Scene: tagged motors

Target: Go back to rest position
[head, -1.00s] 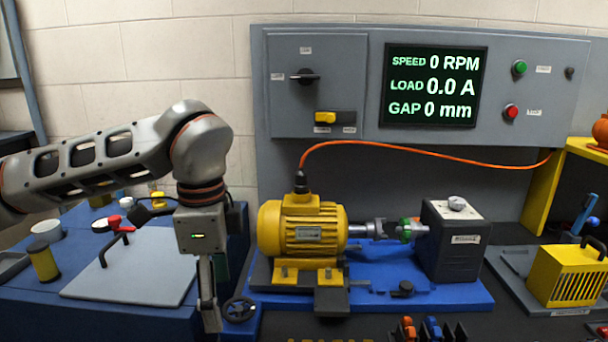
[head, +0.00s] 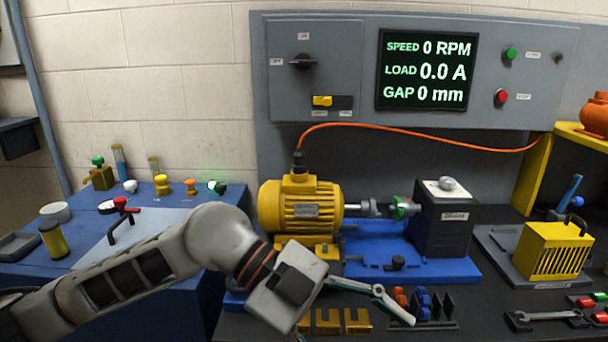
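My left arm comes in low from the left. Its gripper (head: 395,306) is at the lower middle, in front of the blue motor base (head: 385,262). A slim grey finger reaches right, close to the orange and blue pieces in a dark rack (head: 437,312). I cannot tell from this angle whether the fingers are apart, and I see nothing held. The yellow motor (head: 300,208) sits on the base, with its shaft running to a green coupling (head: 402,208) and a dark block (head: 445,230). My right gripper is not in view.
Yellow slotted plates (head: 328,321) lie just below the gripper. A wrench (head: 545,315) and a yellow slotted cover (head: 553,250) are at right. The blue bench (head: 170,208) at left holds knobs and a handled plate (head: 95,252). An orange cable (head: 430,136) hangs from the panel.

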